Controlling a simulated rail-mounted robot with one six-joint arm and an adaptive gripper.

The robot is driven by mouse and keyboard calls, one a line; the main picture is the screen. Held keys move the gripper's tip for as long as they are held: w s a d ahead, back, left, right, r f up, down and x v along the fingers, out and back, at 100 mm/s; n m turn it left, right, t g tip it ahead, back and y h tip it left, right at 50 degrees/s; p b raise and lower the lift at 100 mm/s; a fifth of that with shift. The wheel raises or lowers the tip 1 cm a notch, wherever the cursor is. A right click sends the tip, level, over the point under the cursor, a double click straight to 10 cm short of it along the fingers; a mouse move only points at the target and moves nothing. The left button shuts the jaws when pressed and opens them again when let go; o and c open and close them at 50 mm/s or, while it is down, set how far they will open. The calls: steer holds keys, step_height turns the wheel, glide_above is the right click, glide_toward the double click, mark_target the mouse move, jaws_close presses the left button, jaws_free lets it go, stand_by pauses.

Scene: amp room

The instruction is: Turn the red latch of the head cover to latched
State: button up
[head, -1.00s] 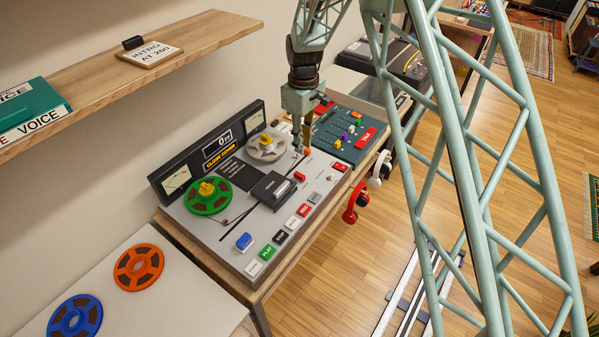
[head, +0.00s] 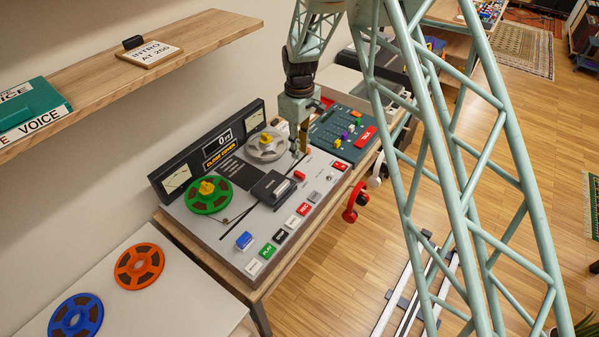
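The tape machine (head: 240,240) stands on the bench with a dark head cover (head: 272,188) at its middle. The small red latch (head: 299,175) sits just beyond the cover's right end; its exact angle is too small to tell. The machine's display reads "CLOSE COVER" (head: 219,151) in orange. My gripper (head: 299,150) points down over the machine's far right part, a little behind the latch and apart from it. Its fingers are small and partly overlapping in this view, so their opening cannot be made out.
A green reel (head: 208,195) and a grey reel (head: 266,146) sit on the machine. Coloured buttons (head: 267,250) line its front edge. A mixer (head: 340,133) stands behind at the right. Red headphones (head: 354,203) hang at the bench edge. A wooden shelf (head: 130,75) projects at upper left.

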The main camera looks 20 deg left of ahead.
mark_target(299, 173)
steer(key=shift+f+p, duration=0.3)
steer(key=shift+f, duration=5.7)
steer(key=shift+c, duration=0.7)
steer(key=c, duration=0.4)
